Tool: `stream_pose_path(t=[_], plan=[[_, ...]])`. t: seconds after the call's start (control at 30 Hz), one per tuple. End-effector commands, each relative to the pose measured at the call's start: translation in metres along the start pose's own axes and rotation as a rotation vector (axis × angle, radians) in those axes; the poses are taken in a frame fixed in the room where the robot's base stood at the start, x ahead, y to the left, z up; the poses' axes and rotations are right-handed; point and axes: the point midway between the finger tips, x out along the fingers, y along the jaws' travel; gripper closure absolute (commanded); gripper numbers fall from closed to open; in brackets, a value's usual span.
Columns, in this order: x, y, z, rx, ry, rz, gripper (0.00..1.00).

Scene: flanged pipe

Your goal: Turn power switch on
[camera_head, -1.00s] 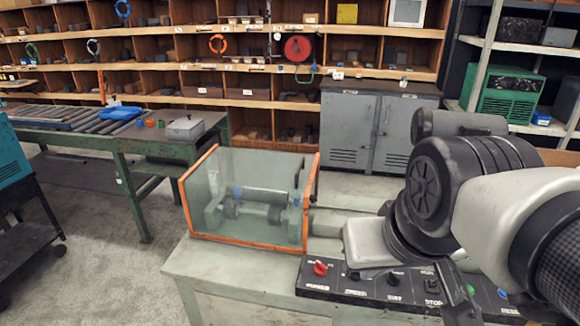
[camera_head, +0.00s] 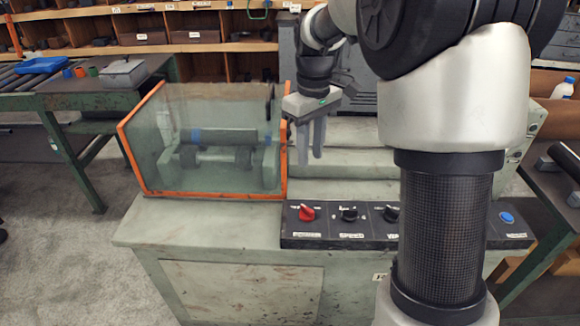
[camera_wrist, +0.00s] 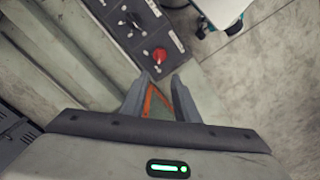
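A red rotary knob (camera_head: 306,213) sits at the left end of a black control panel (camera_head: 345,238); the writing on its label is too small to read. The knob also shows in the wrist view (camera_wrist: 159,55), just beyond the fingertips. My gripper (camera_head: 311,158) points down above and behind the panel, beside the right edge of the orange-framed guard. It is apart from the knob. In the wrist view my gripper (camera_wrist: 160,78) is open, with nothing held between its fingers. My arm hides part of the panel's right side.
Black knobs (camera_head: 349,214) sit right of the red one, and a blue button (camera_head: 507,217) is at the panel's right end. A clear guard with an orange frame (camera_head: 152,194) stands left of my gripper. The space above the panel's left end is clear.

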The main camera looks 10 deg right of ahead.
Motion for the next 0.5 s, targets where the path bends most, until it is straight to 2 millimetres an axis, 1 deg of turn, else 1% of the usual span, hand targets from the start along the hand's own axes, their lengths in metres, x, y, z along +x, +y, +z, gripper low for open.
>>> stream_pose_path(t=[0.03,0.17,0.27,0.5], plan=[[0.006,0.001,-0.002,-0.005,-0.004,-0.003,0.72],[0.017,0.001,-0.002,-0.009,-0.009,-0.006,0.72],[0.034,0.001,-0.001,-0.008,-0.009,-0.006,0.72],[0.087,0.001,-0.001,-0.008,-0.009,-0.006,0.72]])
